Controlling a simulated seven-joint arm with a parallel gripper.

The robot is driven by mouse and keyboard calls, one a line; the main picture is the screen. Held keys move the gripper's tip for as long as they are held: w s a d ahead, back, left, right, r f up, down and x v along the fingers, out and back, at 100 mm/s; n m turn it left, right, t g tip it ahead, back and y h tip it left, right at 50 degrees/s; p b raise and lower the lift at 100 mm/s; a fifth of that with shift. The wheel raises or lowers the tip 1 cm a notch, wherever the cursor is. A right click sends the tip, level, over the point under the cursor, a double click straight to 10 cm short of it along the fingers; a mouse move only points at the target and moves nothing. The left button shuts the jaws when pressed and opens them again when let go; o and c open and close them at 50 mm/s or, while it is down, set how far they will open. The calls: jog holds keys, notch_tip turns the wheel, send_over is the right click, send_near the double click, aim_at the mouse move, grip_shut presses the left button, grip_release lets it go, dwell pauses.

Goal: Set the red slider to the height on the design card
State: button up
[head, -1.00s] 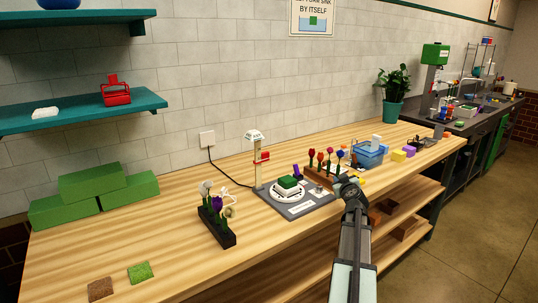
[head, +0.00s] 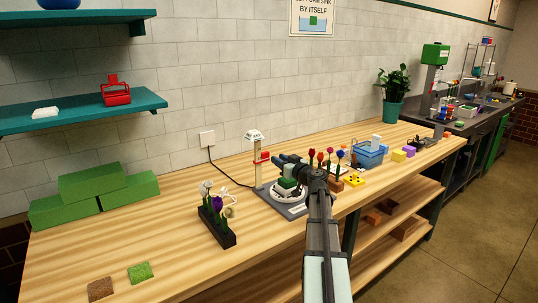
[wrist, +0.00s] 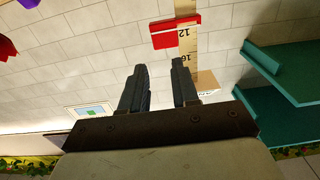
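The red slider (head: 262,157) sits on an upright pale scale post (head: 258,175) at the back left of a grey base (head: 292,209). In the wrist view the red slider (wrist: 164,40) is level with about the 12 mark of the scale, and 16 shows nearer the post's white top. My gripper (head: 277,159) is just right of the slider, at about its height. The wrist view shows my gripper's fingers (wrist: 160,88) apart with nothing between them, short of the slider. I cannot make out the design card's height; small print on the base is unreadable.
A black flower holder (head: 217,226) stands front left. A wooden rack of flowers (head: 337,186) and a blue bin (head: 369,154) stand right.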

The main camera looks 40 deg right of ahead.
aim_at(268, 152)
jog(key=w, duration=0.7)
jog(key=shift+w, duration=0.35)
grip_shut()
